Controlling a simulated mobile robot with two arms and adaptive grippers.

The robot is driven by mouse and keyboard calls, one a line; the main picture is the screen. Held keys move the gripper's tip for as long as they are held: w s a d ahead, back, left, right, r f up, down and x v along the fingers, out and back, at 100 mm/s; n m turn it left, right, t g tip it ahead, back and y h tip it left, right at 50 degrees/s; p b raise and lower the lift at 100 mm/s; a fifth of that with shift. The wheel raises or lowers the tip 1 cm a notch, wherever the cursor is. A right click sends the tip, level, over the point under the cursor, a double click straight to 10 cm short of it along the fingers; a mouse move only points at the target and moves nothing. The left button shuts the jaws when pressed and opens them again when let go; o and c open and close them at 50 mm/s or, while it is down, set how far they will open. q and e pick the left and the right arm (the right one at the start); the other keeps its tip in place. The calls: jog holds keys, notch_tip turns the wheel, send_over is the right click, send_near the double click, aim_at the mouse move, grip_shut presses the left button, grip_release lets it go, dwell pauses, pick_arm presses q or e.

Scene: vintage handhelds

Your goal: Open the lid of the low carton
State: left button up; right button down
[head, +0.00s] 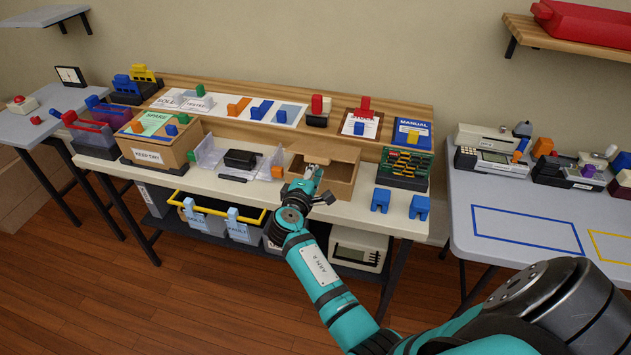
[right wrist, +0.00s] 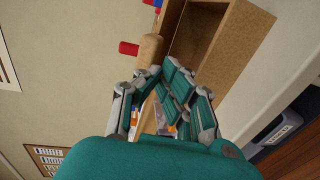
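The low carton (head: 341,190) is a brown cardboard box on the middle table, right of centre in the head view. Its lid (head: 327,152) is raised at the back, and part of the dark inside shows. In the right wrist view the carton (right wrist: 246,45) stands at the upper right, and a tan edge, apparently the lid (right wrist: 150,50), lies just beyond my fingertips. My right gripper (head: 314,172) is at the carton's front left, with its fingers drawn together (right wrist: 163,72) and nothing seen between the tips. Whether it touches the lid is unclear. My left gripper is out of view.
A clear tray (head: 215,160) with a black item stands left of the carton. A taller carton (head: 160,145) is farther left. A green circuit-board rack (head: 404,165) and two blue blocks (head: 400,203) are to the right. A wooden riser (head: 270,128) runs behind.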

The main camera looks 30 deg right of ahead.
jog(key=shift+w+d+r+p, duration=0.15)
jog(key=shift+r+p, duration=0.2)
jog(key=shift+r, duration=0.3)
jog(key=shift+w+d+r+p, duration=0.15)
jog(key=shift+r+p, duration=0.15)
jog(key=shift+r, duration=0.35)
jog(key=shift+w+d+r+p, duration=0.2)
jog(key=shift+r+p, duration=0.15)
jog(key=shift+r, duration=0.15)
jog(key=shift+w+d+r+p, duration=0.15)
jog(key=shift+d+r+p, duration=0.15)
jog(key=shift+r, duration=0.25)
jog(key=shift+w+d+r+p, duration=0.15)
jog(key=shift+r+p, duration=0.25)
jog(key=shift+r, duration=0.1)
jog(key=shift+d, duration=0.1)
jog(key=shift+r, duration=0.1)
jog(key=shift+w+d+r+p, duration=0.4)
jog(key=shift+w+d+r, duration=0.1)
jog(key=shift+r, duration=0.2)
jog(key=shift+w+d+r+p, duration=0.35)
jog(key=shift+d+r+p, duration=0.1)
jog(key=shift+r, duration=0.2)
jog(key=shift+w+r, duration=0.1)
